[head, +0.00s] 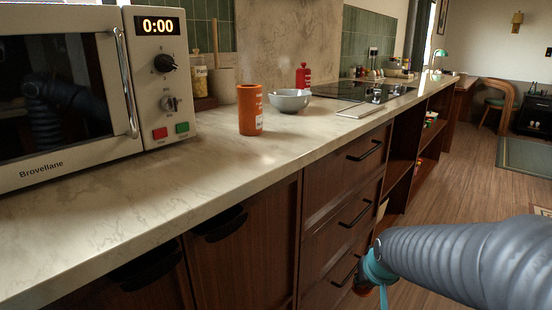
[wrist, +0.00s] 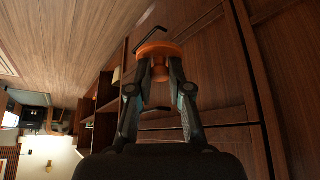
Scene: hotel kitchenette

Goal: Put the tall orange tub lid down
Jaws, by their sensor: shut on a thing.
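The orange lid (wrist: 158,49) is pinched between the fingertips of my gripper (wrist: 160,72) in the wrist view. It is a round disc with a smaller part between the fingers. In the head view my gripper is mostly hidden behind my arm at the lower right, in front of the drawers and below the counter top. The tall orange tub (head: 250,112) stands upright on the counter, right of the microwave, with a white label. No lid shows on it. My gripper is well apart from the tub.
The microwave (head: 70,95) fills the counter's left end. A grey bowl (head: 290,101) stands just behind and right of the tub, with a red bottle (head: 303,76) and the hob (head: 365,92) beyond. The counter (head: 190,185) is bare in front of the tub.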

